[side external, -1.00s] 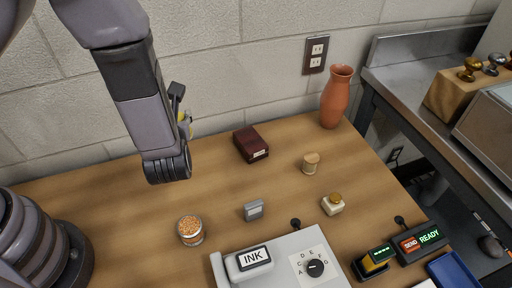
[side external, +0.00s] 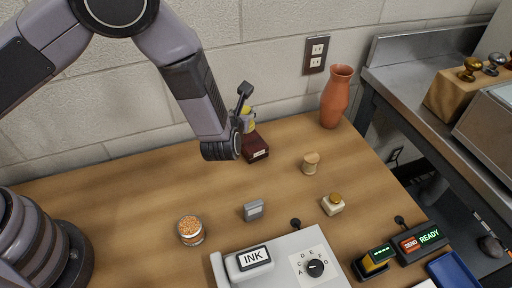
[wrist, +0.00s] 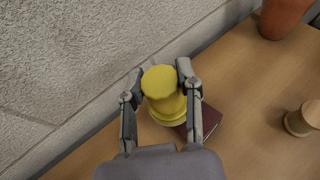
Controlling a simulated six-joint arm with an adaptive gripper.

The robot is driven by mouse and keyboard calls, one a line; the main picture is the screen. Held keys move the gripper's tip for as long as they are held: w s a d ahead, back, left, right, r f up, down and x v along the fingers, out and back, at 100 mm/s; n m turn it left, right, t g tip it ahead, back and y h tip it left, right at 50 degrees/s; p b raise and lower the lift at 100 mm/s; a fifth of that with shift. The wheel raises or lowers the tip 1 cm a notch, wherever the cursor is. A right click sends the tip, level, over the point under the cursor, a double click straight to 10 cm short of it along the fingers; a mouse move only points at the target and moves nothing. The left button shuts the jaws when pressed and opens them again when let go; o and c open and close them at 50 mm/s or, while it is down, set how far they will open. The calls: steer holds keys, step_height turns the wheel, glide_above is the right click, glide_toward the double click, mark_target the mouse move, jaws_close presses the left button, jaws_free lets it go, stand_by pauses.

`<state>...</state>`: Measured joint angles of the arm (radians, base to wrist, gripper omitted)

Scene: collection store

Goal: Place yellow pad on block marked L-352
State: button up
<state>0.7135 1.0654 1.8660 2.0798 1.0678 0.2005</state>
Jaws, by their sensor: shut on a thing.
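A yellow pad (wrist: 164,92), round with a wider base, is between the two fingers of my gripper (wrist: 160,78) in the wrist view. My gripper is shut on it. In the side view the yellow pad (side external: 248,122) shows partly behind my wrist, above and near a dark red block (side external: 256,148). The block has a small pale label, too small to read. In the wrist view the dark red block (wrist: 209,119) lies partly hidden below the pad. I cannot tell whether the pad touches the block.
A terracotta vase (side external: 336,97) stands at the back right. A wooden round piece (side external: 310,163), a cream stamp (side external: 332,204), a grey block (side external: 254,210) and a jar of orange bits (side external: 190,230) stand on the table. The INK machine (side external: 290,262) is at the front. The wall is close behind.

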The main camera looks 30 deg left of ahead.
steer(key=shift+w+d+f, duration=0.25)
steer(key=shift+w+f, duration=0.3)
steer(key=shift+f, duration=0.15)
steer(key=shift+w+d+f, duration=0.1)
steer(key=shift+w+f, duration=0.1)
steer(key=shift+f, duration=1.55)
steer(key=shift+f, duration=0.15)
steer(key=o, duration=1)
steer(key=shift+o, duration=0.2)
